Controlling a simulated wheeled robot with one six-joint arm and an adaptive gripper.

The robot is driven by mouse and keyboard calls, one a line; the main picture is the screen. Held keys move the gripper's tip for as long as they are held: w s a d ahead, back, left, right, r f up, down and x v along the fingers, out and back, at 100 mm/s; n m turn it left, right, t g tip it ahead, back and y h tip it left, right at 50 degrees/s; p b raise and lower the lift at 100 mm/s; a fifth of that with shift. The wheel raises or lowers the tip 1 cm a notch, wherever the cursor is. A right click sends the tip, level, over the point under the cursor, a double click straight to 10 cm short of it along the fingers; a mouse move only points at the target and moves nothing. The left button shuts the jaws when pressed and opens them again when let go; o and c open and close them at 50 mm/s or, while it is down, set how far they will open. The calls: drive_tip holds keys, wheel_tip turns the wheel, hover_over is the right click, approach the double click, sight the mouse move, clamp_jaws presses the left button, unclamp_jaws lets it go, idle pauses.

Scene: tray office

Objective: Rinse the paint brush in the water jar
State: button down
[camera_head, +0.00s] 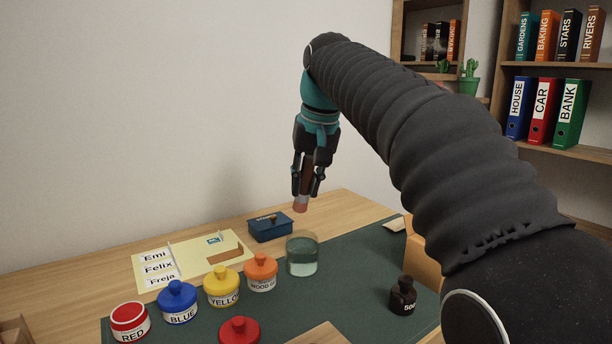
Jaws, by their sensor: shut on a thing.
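My gripper (308,188) is shut on the paint brush (300,204), which points down. The brush's brown handle shows between the fingers, with a pale metal band and a reddish tip below. The water jar (302,258) is a clear glass jar with greenish-grey water, upright on the dark green mat (345,262). In the picture the brush tip is above the jar's rim and apart from it. How far it is from the jar in depth I cannot tell.
Paint pots labelled red (129,322), blue (178,303), yellow (222,287) and wood (261,273) stand left of the jar. The red pot looks lidless; a red lid (239,331) lies nearby. A blue box (270,227) is behind; a dark bottle (403,296) stands right.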

sight(307, 198)
drive_tip(key=shift+d+f+b, duration=0.1)
drive_tip(key=shift+f+b, duration=0.25)
drive_tip(key=shift+f, duration=1.15)
drive_tip(key=shift+f+b, duration=1.85)
drive_tip(key=shift+f, duration=1)
wheel_tip(307, 198, up, 5)
drive_tip(key=p, duration=0.4)
drive_tip(key=shift+p, duration=0.3)
drive_tip(key=shift+r, duration=1.05)
drive_tip(key=shift+r, duration=0.1)
drive_tip(key=shift+r, duration=1.9)
drive_tip(key=shift+s, duration=0.1)
